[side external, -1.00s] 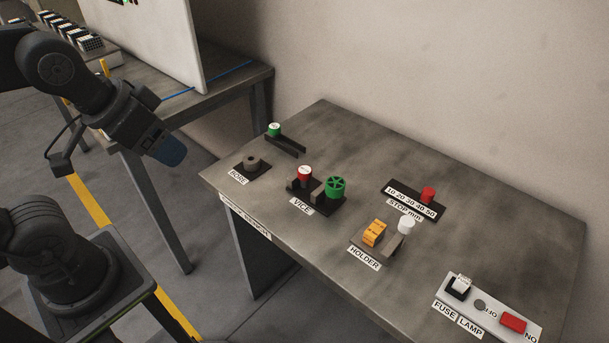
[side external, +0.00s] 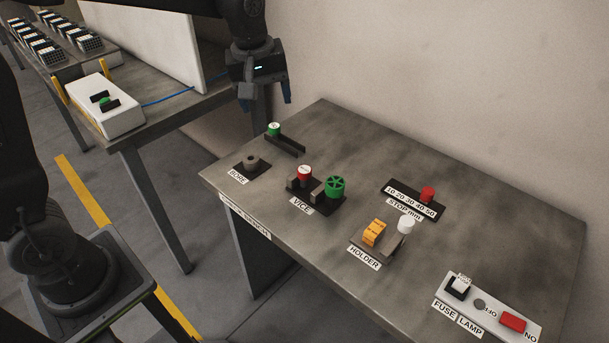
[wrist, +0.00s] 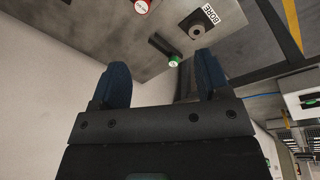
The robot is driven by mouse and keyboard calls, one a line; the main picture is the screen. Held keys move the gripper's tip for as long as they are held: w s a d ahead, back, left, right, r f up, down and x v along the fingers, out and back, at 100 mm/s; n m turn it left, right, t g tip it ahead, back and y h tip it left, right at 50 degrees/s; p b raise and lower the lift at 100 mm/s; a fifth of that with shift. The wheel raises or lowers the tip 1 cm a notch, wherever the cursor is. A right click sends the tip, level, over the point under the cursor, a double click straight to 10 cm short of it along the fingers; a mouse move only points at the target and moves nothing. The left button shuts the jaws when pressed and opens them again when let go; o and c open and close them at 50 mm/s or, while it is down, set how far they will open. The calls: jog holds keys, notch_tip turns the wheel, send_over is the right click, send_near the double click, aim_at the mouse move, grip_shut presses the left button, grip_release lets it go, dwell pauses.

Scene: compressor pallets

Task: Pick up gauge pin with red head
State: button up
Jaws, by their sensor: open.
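The red-headed gauge pin (side external: 304,172) stands upright at the vice (side external: 318,203), its head showing a pale marked top. Its shank is hidden. In the wrist view the red head (wrist: 142,6) is cut by the top edge. A green-headed pin (side external: 274,130) stands at the end of a dark bar near the bench's back left corner; it also shows in the wrist view (wrist: 174,61). My gripper (side external: 264,100) is open and empty, above and behind the green-headed pin, apart from the red-headed pin.
The bore block (side external: 251,161) sits left of the vice, whose green handwheel (side external: 336,186) is right beside the red head. The red-knobbed stop (side external: 428,194), orange holder piece (side external: 374,232) and fuse panel (side external: 488,310) lie rightward. A white panel (side external: 165,45) stands on the other table.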

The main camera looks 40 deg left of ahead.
jog(key=w+f+n+g, duration=0.2)
jog(key=w+f+n, duration=0.3)
jog(key=w+f, duration=0.45)
send_over(304, 169)
jog(key=shift+n, duration=0.3)
jog(key=f, duration=0.9)
jog(key=shift+a+f, duration=0.15)
jog(key=shift+a, duration=0.1)
jog(key=shift+d+f, duration=0.15)
jog(key=shift+f, duration=1.2)
jog(key=shift+d+f, duration=0.15)
jog(key=shift+f, duration=1.15)
jog(key=shift+c, duration=0.3)
jog(key=c, duration=1)
jog(key=shift+r, duration=0.1)
